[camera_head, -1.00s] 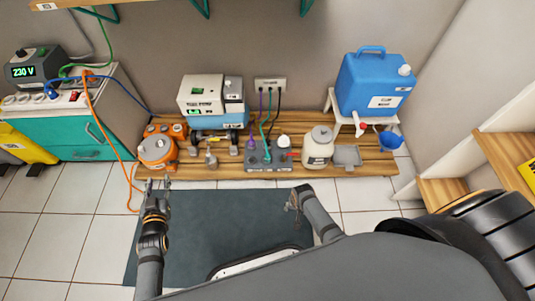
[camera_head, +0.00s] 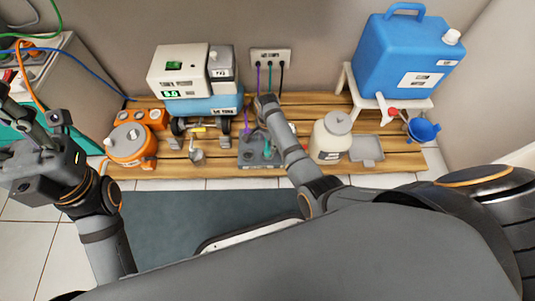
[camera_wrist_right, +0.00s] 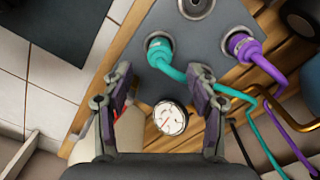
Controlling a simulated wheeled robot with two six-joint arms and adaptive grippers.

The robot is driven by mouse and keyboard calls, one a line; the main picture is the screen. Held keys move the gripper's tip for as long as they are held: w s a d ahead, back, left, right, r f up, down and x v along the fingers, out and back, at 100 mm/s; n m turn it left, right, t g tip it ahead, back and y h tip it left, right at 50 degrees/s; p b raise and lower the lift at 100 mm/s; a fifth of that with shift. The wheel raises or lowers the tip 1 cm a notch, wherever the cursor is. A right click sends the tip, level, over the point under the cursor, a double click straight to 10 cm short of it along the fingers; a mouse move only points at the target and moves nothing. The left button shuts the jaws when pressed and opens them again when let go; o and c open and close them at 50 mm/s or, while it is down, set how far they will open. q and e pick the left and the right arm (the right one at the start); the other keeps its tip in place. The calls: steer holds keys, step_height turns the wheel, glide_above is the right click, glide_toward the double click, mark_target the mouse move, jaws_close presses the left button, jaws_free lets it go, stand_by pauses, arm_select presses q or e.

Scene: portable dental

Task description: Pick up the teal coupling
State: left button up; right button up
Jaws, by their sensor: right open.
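The teal coupling (camera_wrist_right: 160,46) sits in a round port on the grey block (camera_wrist_right: 206,75), with its teal hose curving away between my fingers in the right wrist view. In the head view a bit of the teal coupling (camera_head: 267,149) shows beside my right arm. My right gripper (camera_wrist_right: 166,92) is open, with the coupling just ahead of its fingertips and nothing clearly held. In the head view my right gripper (camera_head: 266,104) is above the back of the block, its fingers hard to make out. My left gripper (camera_head: 40,118) is open and empty at the left.
A purple coupling (camera_wrist_right: 240,46) is plugged in beside the teal one. A round gauge (camera_wrist_right: 170,118) lies between my right fingers in the wrist view. A cream jar (camera_head: 330,143) stands right of the block, and a compressor unit (camera_head: 203,105) stands to its left.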

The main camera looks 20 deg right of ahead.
mark_target(267, 149)
step_height(267, 149, down, 6)
steer(key=b, duration=0.4)
steer(key=shift+b, duration=0.3)
steer(key=shift+r, duration=0.15)
jaws_close()
